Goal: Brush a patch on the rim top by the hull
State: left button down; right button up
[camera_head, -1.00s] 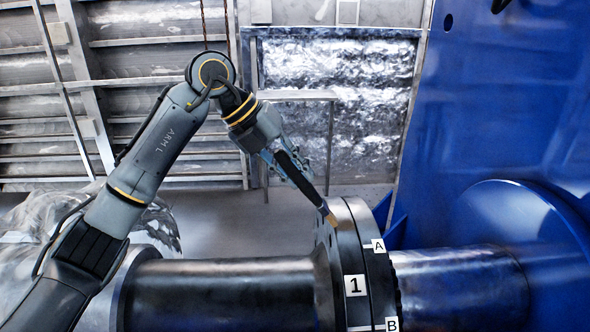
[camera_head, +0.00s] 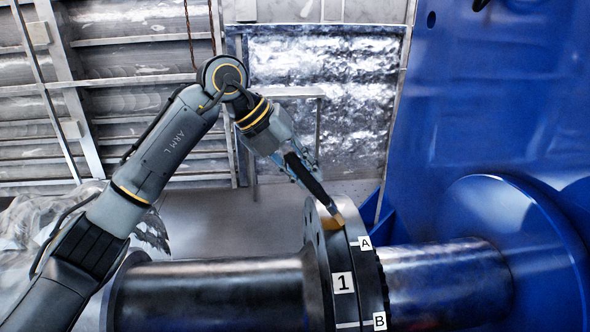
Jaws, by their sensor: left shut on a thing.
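My left gripper (camera_head: 300,168) is shut on a black-handled brush (camera_head: 313,188). The brush points down and to the right, and its tan tip (camera_head: 338,218) is at the top of the flange rim, on or just above it; I cannot tell whether it touches. The dark flange pair (camera_head: 346,262) joins two shafts and bears the labels 1, A and B. The blue hull (camera_head: 490,110) stands to the right of the flange. My right gripper is not in view.
A dark shaft (camera_head: 215,290) runs left from the flange, and a shiny shaft (camera_head: 445,278) runs right to a round blue plate (camera_head: 515,240). Crumpled silvery wrap (camera_head: 45,220) lies at the left. Ribbed wall panels (camera_head: 140,95) stand behind.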

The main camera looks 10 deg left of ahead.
pick_arm(q)
jog(key=shift+a, duration=2.3)
jog(key=w+d, duration=0.1)
jog(key=d+p, duration=0.1)
jog(key=w+d, duration=0.1)
jog(key=d, duration=0.1)
jog(key=shift+w+f+p, duration=0.15)
jog(key=shift+w+p, duration=0.15)
jog(key=shift+p, duration=0.05)
jog(key=shift+a, duration=0.1)
notch_tip(320, 180, up, 6)
jog(key=p, duration=0.4)
